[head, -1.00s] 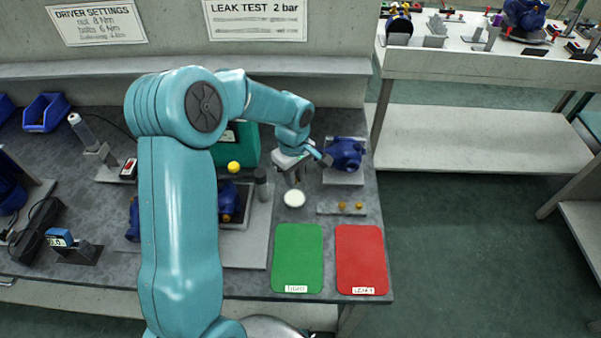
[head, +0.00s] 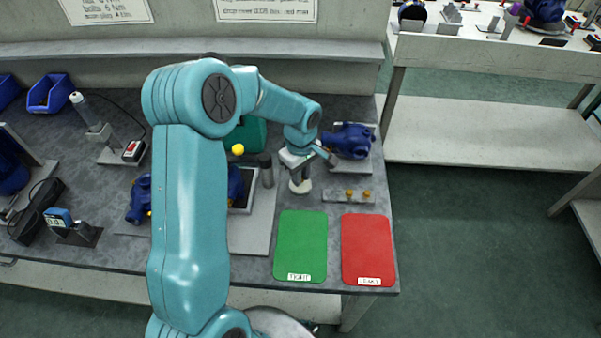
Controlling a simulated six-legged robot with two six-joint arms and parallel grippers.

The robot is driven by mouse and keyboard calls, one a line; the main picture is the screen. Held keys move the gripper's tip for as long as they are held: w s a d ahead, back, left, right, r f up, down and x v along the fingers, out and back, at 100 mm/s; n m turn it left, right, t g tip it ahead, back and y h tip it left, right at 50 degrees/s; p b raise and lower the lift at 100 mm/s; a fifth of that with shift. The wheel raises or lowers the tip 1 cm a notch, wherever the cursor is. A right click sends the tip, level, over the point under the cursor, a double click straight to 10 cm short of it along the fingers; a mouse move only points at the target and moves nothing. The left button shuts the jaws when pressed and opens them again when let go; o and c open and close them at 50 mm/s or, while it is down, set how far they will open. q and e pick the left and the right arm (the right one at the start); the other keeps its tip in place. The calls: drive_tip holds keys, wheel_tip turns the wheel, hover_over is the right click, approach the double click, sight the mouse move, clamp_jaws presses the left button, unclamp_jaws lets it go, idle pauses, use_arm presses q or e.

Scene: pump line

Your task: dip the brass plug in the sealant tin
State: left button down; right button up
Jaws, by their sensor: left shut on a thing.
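The sealant tin (head: 307,188) is a small round white tin on the grey bench, partly covered by my left gripper. My left gripper (head: 298,181) points down right over the tin, with its fingertips at the tin's top. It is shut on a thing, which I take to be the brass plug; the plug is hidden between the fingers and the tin. I cannot tell how deep it sits. My right gripper is not in view.
A grey block with two brass plugs (head: 349,193) stands right of the tin. A blue pump (head: 348,141) is behind it. Green (head: 301,245) and red (head: 368,248) mats lie in front. A dark cylinder (head: 266,170) stands left of the tin.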

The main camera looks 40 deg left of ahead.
use_arm(q)
drive_tip(key=shift+f+b, duration=0.5)
idle(0.8)
idle(1.3)
drive_tip(key=shift+r+p, duration=1.9)
drive_tip(key=shift+r, duration=1.6)
drive_tip(key=w+d+r+m, duration=0.1)
drive_tip(key=d+r+m, duration=0.2)
drive_tip(key=d+m, duration=1.4)
drive_tip(key=shift+w+d+r, duration=0.2)
drive_tip(key=shift+w+d, duration=0.2)
drive_tip(key=shift+d, duration=0.35)
